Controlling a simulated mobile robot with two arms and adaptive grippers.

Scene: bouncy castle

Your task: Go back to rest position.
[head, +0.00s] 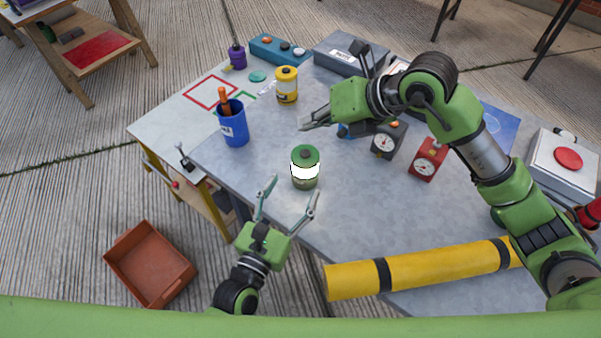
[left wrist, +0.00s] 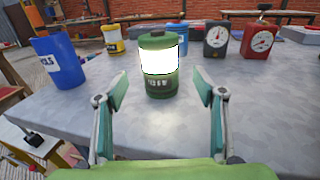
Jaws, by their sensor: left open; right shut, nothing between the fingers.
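My left gripper (head: 288,197) is open and empty at the near edge of the grey table (head: 240,185). A green lantern with a bright white band (head: 305,168) stands upright just beyond its fingertips. In the left wrist view the lantern (left wrist: 159,65) stands ahead, between the spread fingers of the left gripper (left wrist: 160,92), with a gap on both sides. My right gripper (head: 305,123) is shut and empty above the table, behind the lantern, with its arm reaching in from the right.
A blue cup (head: 234,128) with an orange-handled tool stands left. A yellow lantern (head: 287,85), a dark gauge box (head: 388,140) and a red gauge box (head: 428,160) stand farther back. A yellow tube (head: 425,269) lies at the near right. An orange crate (head: 150,264) is on the floor.

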